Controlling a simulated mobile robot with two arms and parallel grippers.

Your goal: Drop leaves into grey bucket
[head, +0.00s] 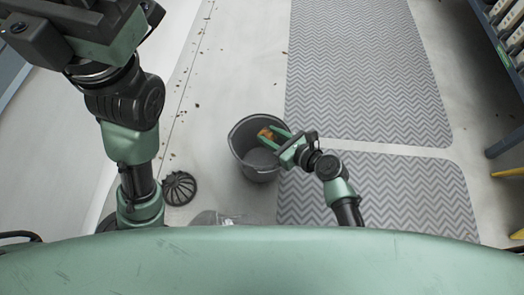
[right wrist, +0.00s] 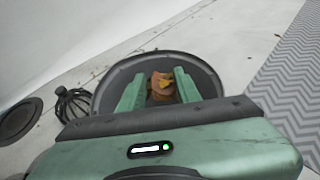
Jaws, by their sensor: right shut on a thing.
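The grey bucket (head: 243,150) stands upright on the pale roof floor, near the middle of the head view. My right gripper (head: 268,138) reaches in from the right, with its green fingers over the bucket's opening. It is shut on a small clump of orange-brown leaves (head: 266,133). In the right wrist view the leaves (right wrist: 162,84) sit between the two fingers, with the bucket's dark rim (right wrist: 108,78) around them. Whether the leaves are above or below the rim is hard to tell. My left arm rises at the left; its fingertips are not visible.
Small loose leaf bits (head: 197,105) are scattered on the floor left of the bucket. A dark domed drain grate (head: 180,188) lies at lower left. Grey zigzag mats (head: 360,70) cover the floor at right. A rack (head: 506,75) stands at the far right.

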